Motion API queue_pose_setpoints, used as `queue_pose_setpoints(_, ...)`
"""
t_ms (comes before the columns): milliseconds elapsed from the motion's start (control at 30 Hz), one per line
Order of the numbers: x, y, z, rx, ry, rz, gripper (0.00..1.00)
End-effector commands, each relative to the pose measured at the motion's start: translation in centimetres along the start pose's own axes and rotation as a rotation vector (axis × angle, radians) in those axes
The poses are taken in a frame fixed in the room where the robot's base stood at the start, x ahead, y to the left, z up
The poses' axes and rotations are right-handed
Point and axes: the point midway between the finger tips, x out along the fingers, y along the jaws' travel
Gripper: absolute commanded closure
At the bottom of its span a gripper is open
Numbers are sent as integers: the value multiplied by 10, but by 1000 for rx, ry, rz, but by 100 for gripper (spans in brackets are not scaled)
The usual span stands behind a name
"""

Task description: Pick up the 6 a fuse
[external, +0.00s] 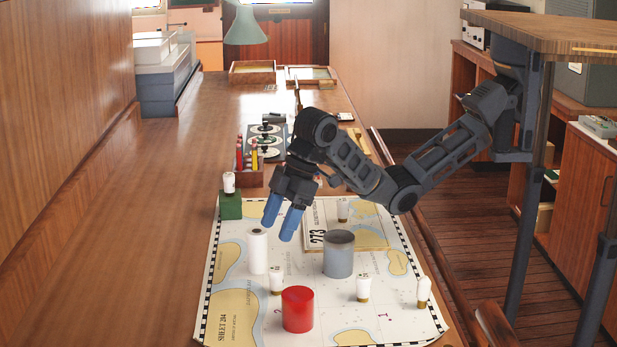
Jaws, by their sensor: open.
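Several small white fuses with brass-coloured ends stand about the chart. One fuse (229,182) is on a green block (231,207); others are behind the grey cylinder (343,208), in front of it (363,288), behind the red cylinder (276,280) and at the right edge (424,290). Their ratings are too small to read, so I cannot tell which is the 6 A fuse. My gripper (281,219) has blue fingers, is open and empty, and points down above the chart, behind the white cylinder (257,251).
A grey cylinder (339,256) and a red cylinder (297,311) stand on the chart (237,318). A pencil box (250,175) and a dark panel with dials (262,140) lie behind. The wooden desk left of the chart (160,220) is clear.

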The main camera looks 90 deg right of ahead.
Motion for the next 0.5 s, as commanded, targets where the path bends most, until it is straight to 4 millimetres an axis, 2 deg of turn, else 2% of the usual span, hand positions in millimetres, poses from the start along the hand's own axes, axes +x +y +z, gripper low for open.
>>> queue_pose_setpoints(67,1,-18,10,31,-56,-31,37)
queue_pose_setpoints(100,15,-13,16,32,-55,-26,37)
queue_pose_setpoints(200,32,-13,24,30,-50,-23,37)
queue_pose_setpoints(500,62,-14,30,26,-46,-22,37)
